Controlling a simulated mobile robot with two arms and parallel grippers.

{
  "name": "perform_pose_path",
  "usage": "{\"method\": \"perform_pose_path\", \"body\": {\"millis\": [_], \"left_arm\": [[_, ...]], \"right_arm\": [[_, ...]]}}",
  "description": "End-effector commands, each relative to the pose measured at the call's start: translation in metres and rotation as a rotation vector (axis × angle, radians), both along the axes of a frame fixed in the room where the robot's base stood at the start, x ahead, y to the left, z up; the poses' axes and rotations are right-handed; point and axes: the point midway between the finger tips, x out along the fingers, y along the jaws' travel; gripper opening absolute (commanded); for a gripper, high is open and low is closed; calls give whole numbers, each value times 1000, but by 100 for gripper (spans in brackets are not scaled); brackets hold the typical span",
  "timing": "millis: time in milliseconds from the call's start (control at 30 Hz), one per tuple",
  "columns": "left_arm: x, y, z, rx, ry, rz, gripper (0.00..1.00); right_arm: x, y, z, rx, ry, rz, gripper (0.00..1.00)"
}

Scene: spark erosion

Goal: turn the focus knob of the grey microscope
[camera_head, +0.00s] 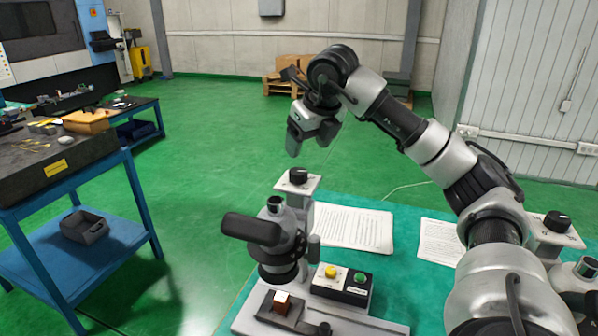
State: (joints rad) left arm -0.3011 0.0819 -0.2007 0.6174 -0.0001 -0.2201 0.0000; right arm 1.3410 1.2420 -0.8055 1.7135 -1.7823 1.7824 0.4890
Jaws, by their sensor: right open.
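The grey microscope (283,240) stands on the teal-topped table in the lower middle. A ribbed black knob (298,176) sits on the flat plate at the top of its column, with small marks beside it. A thick black cylinder (250,229) juts from the body towards the left. A small brown and white block (281,302) sits on the stage. My right gripper (307,140) is open and empty, in the air above the top knob and apart from it, fingers pointing down. I cannot tell its exact distance. My left gripper does not show.
A control box with yellow and green buttons (342,286) sits at the microscope's base. Printed sheets (353,228) lie behind it. A second microscope (548,235) is at the right edge, partly hidden by my right arm. A blue workbench (60,265) stands left.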

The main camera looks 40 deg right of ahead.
Motion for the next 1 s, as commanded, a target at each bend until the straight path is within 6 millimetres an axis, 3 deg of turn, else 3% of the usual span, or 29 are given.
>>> {"method": "perform_pose_path", "body": {"millis": [200, 400, 833, 867, 1000], "left_arm": [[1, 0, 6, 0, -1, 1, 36], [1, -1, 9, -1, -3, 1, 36], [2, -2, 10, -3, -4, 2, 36], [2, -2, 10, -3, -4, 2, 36], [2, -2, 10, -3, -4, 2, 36]], "right_arm": [[16, -2, -40, 0, 5, -1, 70], [27, -3, -67, 0, 3, 1, 70], [32, -4, -79, 0, 0, 1, 70], [32, -4, -79, 0, 0, 1, 68], [32, -4, -79, 0, 0, 1, 47]]}}
